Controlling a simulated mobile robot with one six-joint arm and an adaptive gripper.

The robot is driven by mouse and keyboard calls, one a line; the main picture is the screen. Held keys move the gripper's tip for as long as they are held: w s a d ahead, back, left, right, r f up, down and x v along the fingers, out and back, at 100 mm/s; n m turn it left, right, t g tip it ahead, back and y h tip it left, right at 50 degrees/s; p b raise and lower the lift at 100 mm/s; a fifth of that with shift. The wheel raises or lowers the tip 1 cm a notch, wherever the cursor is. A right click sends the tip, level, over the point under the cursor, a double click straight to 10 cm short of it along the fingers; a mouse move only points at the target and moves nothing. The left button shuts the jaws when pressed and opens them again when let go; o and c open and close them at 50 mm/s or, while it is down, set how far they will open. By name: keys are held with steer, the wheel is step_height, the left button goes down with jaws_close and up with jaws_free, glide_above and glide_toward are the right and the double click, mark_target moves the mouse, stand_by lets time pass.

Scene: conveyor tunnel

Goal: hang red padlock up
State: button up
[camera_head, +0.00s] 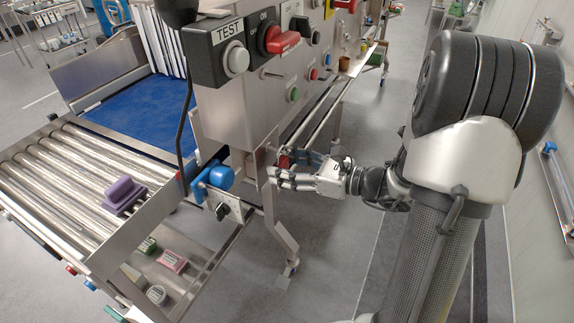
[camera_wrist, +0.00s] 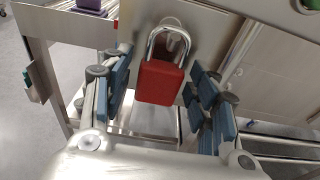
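The red padlock (camera_wrist: 160,82) is in the middle of the wrist view, body down and silver shackle up, close against a grey metal panel. A rounded metal piece shows within the shackle loop; I cannot tell whether the padlock hangs from it. My gripper (camera_wrist: 162,92) is open, with a blue-padded finger on each side of the padlock and a visible gap on both sides. In the head view my gripper (camera_head: 287,178) reaches left to the machine's side, and a small part of the red padlock (camera_head: 284,161) shows just above its fingers.
The machine cabinet (camera_head: 258,100) with its switches stands above my gripper. A blue round knob (camera_head: 220,178) on a bracket is left of it. A roller conveyor (camera_head: 70,165) carries a purple block (camera_head: 124,195). Small items lie on a lower shelf. Metal rails run behind.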

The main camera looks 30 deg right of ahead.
steer(key=shift+o, duration=0.3)
steer(key=v, duration=1.2)
